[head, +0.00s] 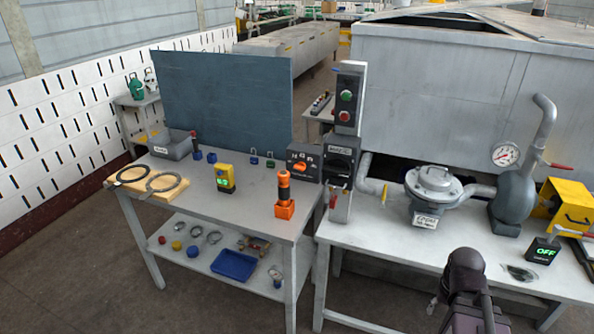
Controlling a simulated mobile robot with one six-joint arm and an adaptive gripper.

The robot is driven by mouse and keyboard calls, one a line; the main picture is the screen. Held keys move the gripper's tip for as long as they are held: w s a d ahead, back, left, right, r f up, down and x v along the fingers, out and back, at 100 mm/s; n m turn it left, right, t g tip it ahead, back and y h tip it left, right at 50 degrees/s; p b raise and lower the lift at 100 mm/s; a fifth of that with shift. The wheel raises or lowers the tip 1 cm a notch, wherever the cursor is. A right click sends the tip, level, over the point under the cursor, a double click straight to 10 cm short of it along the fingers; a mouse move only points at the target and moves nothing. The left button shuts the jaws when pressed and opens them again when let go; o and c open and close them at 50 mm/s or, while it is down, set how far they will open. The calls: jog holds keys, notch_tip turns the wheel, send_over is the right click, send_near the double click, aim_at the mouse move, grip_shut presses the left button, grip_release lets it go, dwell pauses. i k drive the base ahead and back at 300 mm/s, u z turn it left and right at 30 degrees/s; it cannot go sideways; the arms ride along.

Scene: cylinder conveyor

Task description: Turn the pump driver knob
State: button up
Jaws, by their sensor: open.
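A black control box with an orange rotary knob (300,167) and white lettering stands at the back right of the left table. A black rotary switch (340,166) is on the grey post beside it. A small black box with a green OFF display (543,250) sits on the right table; I cannot tell which of these is the pump driver. My dark arm rises at the bottom, in front of the right table. My gripper (437,301) shows only in part as small dark pieces beside it, open and apart from all the controls.
A grey pump (434,186), a pipe with a gauge (505,154) and a yellow box (567,203) stand on the right table (375,240). The left table (255,206) bears an orange-black tool (284,195), rings and a bin. The right table's front left is clear.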

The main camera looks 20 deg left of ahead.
aim_at(301, 166)
jog(key=z, duration=0.8)
jog(key=k, duration=0.1)
jog(key=u, duration=3.1)
jog(key=i, duration=0.9)
jog(key=z, duration=0.2)
